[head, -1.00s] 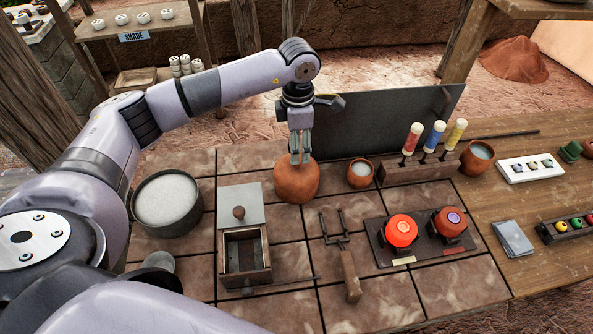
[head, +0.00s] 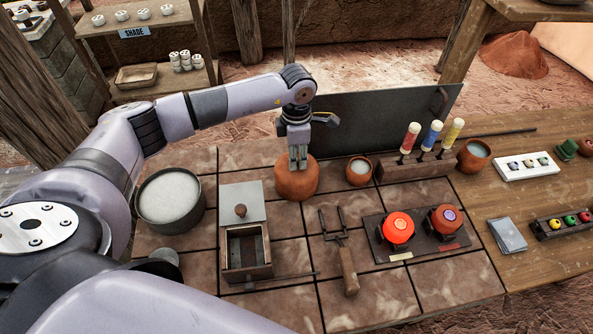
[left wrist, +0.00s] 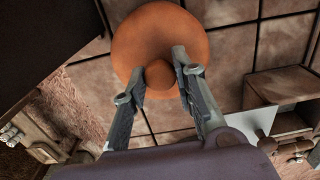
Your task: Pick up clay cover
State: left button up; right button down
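The clay cover is a round orange-brown lid with a knob on top. It sits on the tiled bench top, where the head view shows it as the clay cover (head: 297,187). The left wrist view shows the clay cover (left wrist: 160,28) from above, with its knob (left wrist: 160,76) in the middle. My left gripper (head: 298,164) points straight down over the cover. In the left wrist view the fingers of my left gripper (left wrist: 161,66) stand one on each side of the knob, close to it. The gripper looks open; contact is hard to judge. My right gripper is not in view.
A small clay cup (head: 359,172) and a wooden rack with coloured tubes (head: 415,168) stand right of the cover. A dark upright panel (head: 365,115) is behind it. A wooden box (head: 247,250), a grey pot (head: 169,225) and tongs (head: 348,270) are nearby.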

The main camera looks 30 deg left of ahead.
pick_arm(q)
grip_shut()
jog(key=shift+r, duration=0.1)
